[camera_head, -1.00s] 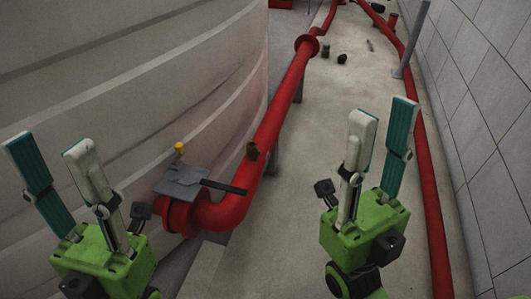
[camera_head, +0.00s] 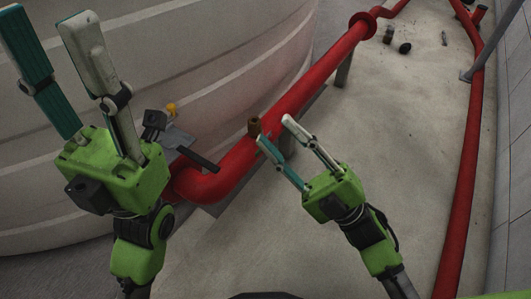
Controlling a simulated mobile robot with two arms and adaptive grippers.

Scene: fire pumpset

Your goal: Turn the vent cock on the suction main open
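The red suction main (camera_head: 300,92) runs from an elbow at the tank's foot up toward the back. A small brown fitting (camera_head: 254,126), which looks like the vent cock, stands on top of the pipe. My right gripper (camera_head: 276,129) is open and empty, its fingertips close to the right of this fitting. I cannot tell whether they touch it. The near finger partly covers the pipe, and the cock's handle is not clear. My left gripper (camera_head: 47,16) is open and empty, raised in front of the tank at the left.
A grey plate (camera_head: 178,138) with a dark lever (camera_head: 199,159) and a yellow knob (camera_head: 172,109) sits by the elbow, partly behind my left gripper. The pale tank (camera_head: 215,60) fills the left. Another red pipe (camera_head: 467,150) runs along the right wall.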

